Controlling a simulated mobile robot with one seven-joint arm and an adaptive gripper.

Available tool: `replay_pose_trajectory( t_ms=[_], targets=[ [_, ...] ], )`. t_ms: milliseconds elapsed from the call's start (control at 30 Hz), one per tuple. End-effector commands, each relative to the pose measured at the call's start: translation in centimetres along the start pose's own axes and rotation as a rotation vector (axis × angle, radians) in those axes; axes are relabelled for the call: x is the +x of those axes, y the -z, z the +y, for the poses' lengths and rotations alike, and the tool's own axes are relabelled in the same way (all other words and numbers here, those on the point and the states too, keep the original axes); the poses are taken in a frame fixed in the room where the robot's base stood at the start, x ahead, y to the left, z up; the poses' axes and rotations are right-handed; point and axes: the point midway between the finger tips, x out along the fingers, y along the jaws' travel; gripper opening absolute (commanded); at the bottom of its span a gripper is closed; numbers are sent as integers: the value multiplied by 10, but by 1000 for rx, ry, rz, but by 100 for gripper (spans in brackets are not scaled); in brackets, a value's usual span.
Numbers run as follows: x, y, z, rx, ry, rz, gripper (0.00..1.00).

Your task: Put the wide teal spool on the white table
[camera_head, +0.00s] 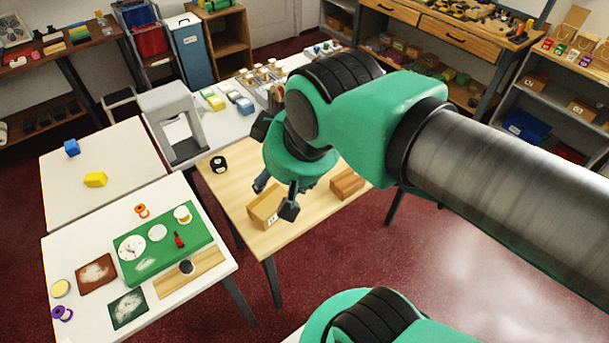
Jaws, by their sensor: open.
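I cannot make out a wide teal spool in this view; my arm and gripper cover part of the wooden table. My gripper (275,198) points down over the wooden table (241,206), with its fingers apart, close to an open cardboard box (266,208). I see nothing held between the fingers. A small dark blue patch shows behind the gripper; I cannot tell what it is. A white table (215,262) stands at the front left, and another white table (125,148) stands behind it.
An orange spool (141,211), a purple spool (62,313) and a green mat (132,270) are on the front white table.

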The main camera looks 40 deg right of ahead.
Motion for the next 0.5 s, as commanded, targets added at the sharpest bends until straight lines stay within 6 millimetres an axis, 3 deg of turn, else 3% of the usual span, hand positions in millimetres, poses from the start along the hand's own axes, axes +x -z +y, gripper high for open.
replay_pose_trajectory(
  t_ms=[267, 500],
  targets=[
    [27, 34, 16, -22, -11, -47, 53],
    [71, 77, 46, -56, -20, -104, 53]
  ],
)
